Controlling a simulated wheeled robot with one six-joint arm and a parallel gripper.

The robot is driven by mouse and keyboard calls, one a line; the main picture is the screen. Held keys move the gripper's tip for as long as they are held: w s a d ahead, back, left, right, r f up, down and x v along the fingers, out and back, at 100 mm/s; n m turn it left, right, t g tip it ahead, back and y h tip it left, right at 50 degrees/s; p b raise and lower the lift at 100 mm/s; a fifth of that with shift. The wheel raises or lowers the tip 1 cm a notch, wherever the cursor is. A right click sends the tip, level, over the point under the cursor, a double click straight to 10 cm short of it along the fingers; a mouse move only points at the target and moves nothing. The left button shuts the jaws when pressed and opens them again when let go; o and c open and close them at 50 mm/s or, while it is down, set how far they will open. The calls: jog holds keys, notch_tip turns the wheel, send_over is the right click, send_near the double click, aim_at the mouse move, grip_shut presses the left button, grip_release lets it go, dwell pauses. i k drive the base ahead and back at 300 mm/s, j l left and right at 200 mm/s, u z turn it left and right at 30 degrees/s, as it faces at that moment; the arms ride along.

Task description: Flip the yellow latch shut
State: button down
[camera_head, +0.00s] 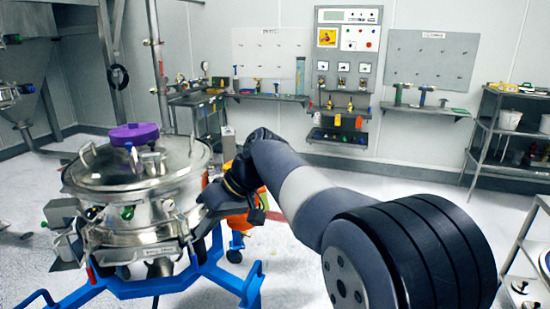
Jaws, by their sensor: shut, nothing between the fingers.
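The powder sifter (133,195) is a round, shiny steel vessel with a domed lid and clamps around its rim. It stands at the left on a blue wheeled frame (150,287). My gripper (203,212) is dark, shut and empty, at the right side of the vessel, close to its wall. I cannot tell whether it touches. I cannot make out the yellow latch clearly; my gripper and wrist cover part of the vessel's right side.
A purple cap (134,134) sits on the lid. Orange parts show behind and below my wrist. A metal shelf rack (505,135) stands at the far right. Tool panels and narrow shelves line the back wall. Pale floor lies open between the vessel and the wall.

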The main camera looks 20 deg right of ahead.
aim_at(225, 167)
jog(key=i+l, duration=0.2)
jog(key=l, duration=0.15)
jog(key=i+l+u, duration=0.1)
jog(key=l, duration=0.25)
jog(key=i+l, duration=0.25)
jog(key=l, duration=0.15)
jog(key=i+l, duration=0.15)
jog(key=l, duration=0.2)
jog(key=i+l+u, duration=0.1)
jog(key=l, duration=0.3)
jog(key=i+j, duration=0.1)
jog(key=i, duration=0.3)
jog(key=i+j, duration=0.1)
jog(key=i, duration=0.3)
